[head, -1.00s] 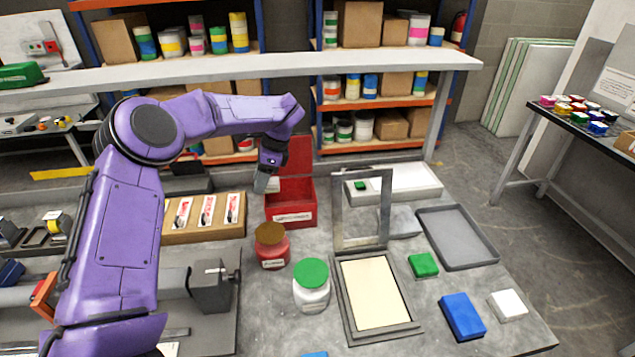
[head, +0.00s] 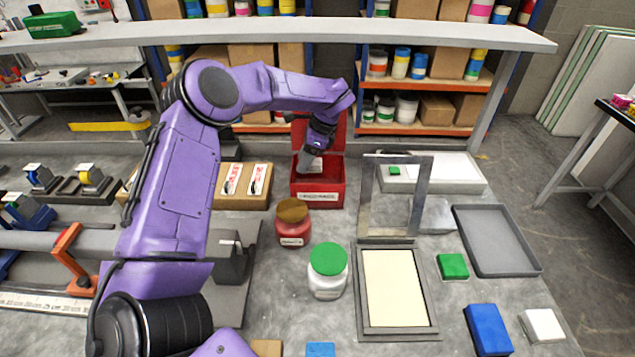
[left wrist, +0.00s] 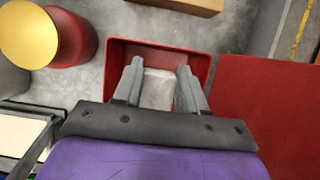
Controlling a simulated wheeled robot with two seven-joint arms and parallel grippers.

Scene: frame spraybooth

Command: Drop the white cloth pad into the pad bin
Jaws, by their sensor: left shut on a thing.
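The white cloth pad shows pale between my left gripper's fingers in the left wrist view (left wrist: 157,90). My left gripper (head: 309,163) is shut on it and points down over the open red bin. The pad bin (head: 318,196) is a red box with a raised lid and a white label on its front, standing behind the jars. In the left wrist view the bin's red rim (left wrist: 120,48) surrounds the fingertips and pad. How deep the pad hangs is hard to tell. My right gripper is not in view.
A red jar (head: 293,228) and a green-lidded white jar (head: 328,275) stand in front of the bin. To the right are a hinged frame (head: 364,205), a grey tray (head: 497,242), and green (head: 453,266), blue (head: 487,329) and white (head: 542,325) blocks. A cardboard box (head: 243,186) lies left of the bin.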

